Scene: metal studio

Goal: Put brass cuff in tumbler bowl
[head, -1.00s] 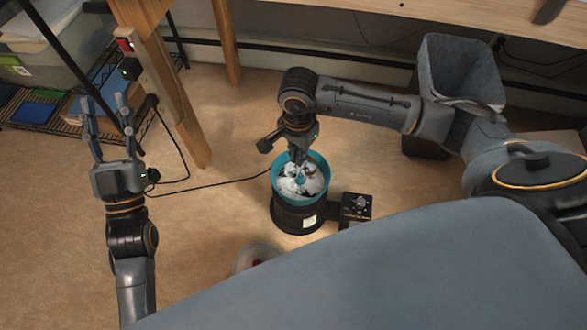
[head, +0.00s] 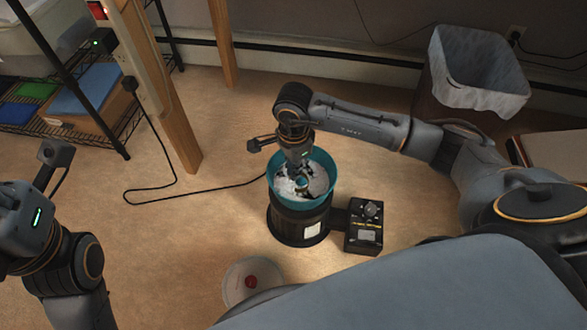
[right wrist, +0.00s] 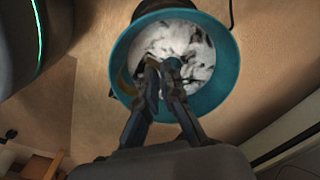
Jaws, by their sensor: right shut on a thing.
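The tumbler bowl (head: 328,190) is a teal tub with white, dark-flecked material inside, set on a black round base. It also shows in the right wrist view (right wrist: 226,72). My right gripper (head: 300,178) points down into the bowl. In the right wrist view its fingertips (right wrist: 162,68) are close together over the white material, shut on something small. A brownish, brass-coloured bit shows by the tips and fits the brass cuff, but its shape is mostly hidden. My left gripper's body (head: 28,220) is at the left edge; its fingers are not visible.
A black control box (head: 365,226) adjoins the tumbler base. A pale round container with a red item (head: 250,282) stands in front. A lined bin (head: 478,72) is at the back right, a wire shelf (head: 60,118) at the left. A cable crosses the floor.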

